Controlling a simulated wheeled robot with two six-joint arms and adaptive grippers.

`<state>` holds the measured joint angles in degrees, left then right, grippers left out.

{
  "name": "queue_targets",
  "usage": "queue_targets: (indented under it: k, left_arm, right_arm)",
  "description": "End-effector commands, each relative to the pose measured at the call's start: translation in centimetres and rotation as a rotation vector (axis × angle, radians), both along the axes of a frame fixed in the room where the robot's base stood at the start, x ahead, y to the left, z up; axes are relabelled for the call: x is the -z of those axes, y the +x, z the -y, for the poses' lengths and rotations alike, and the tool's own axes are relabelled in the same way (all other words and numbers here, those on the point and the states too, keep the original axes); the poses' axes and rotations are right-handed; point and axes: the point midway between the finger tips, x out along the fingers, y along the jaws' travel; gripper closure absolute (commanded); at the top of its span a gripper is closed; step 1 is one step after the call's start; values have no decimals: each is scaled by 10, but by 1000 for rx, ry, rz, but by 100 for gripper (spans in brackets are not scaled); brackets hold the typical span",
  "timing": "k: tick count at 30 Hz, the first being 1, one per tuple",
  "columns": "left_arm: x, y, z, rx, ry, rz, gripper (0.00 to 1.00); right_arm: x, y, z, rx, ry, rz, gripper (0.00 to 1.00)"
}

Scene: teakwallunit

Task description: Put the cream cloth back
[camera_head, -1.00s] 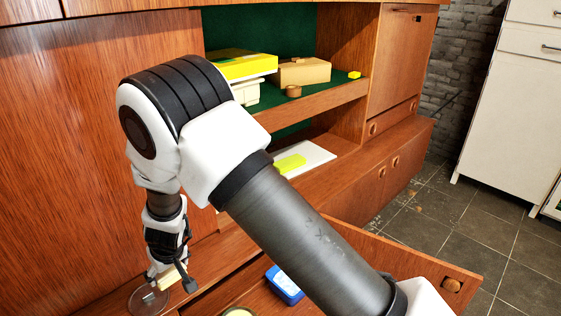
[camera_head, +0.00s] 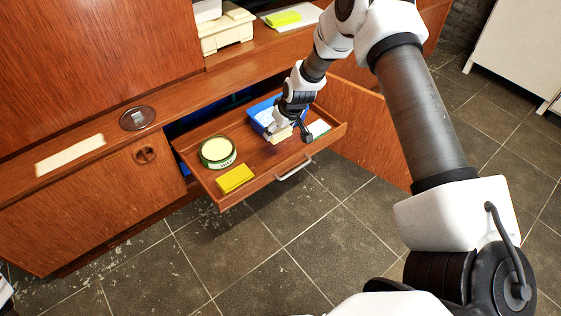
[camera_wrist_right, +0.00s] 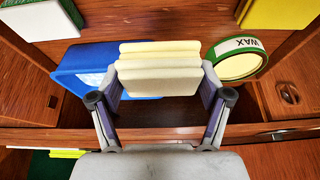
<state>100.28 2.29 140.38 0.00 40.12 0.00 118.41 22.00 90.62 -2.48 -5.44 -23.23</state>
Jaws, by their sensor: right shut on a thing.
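The cream cloth (camera_head: 280,134), a folded pale block, is between the fingers of my right gripper (camera_head: 287,130). In the right wrist view the cloth (camera_wrist_right: 158,70) is clasped between both fingertips, its folded layers showing. The gripper is over the open drawer (camera_head: 212,180), beside the blue tub (camera_head: 262,112), which the cloth partly overlaps in the wrist view. I cannot tell whether the cloth touches the tub or drawer floor. My left gripper is not in view.
The drawer also holds a round green wax tin (camera_head: 217,152), a yellow block (camera_head: 235,179) and a green-and-white piece (camera_head: 318,128). An open door panel (camera_head: 365,125) stands right of the drawer.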

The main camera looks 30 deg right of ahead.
Motion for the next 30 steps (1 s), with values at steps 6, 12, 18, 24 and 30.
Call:
queue_targets:
  k: [6, 12, 18, 24, 30]
  left_arm:
    - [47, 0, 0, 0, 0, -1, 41]
    - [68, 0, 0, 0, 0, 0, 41]
    - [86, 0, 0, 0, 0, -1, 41]
    - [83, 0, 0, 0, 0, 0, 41]
    - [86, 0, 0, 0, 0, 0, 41]
  right_arm:
    - [56, 0, 3, -2, -3, 0, 51]
    - [82, 0, 3, -3, -3, -1, 51]
    - [102, 0, 2, -5, -4, 0, 50]
    - [100, 0, 2, -5, -4, -1, 51]
    - [103, 0, 2, -4, -4, -1, 0]
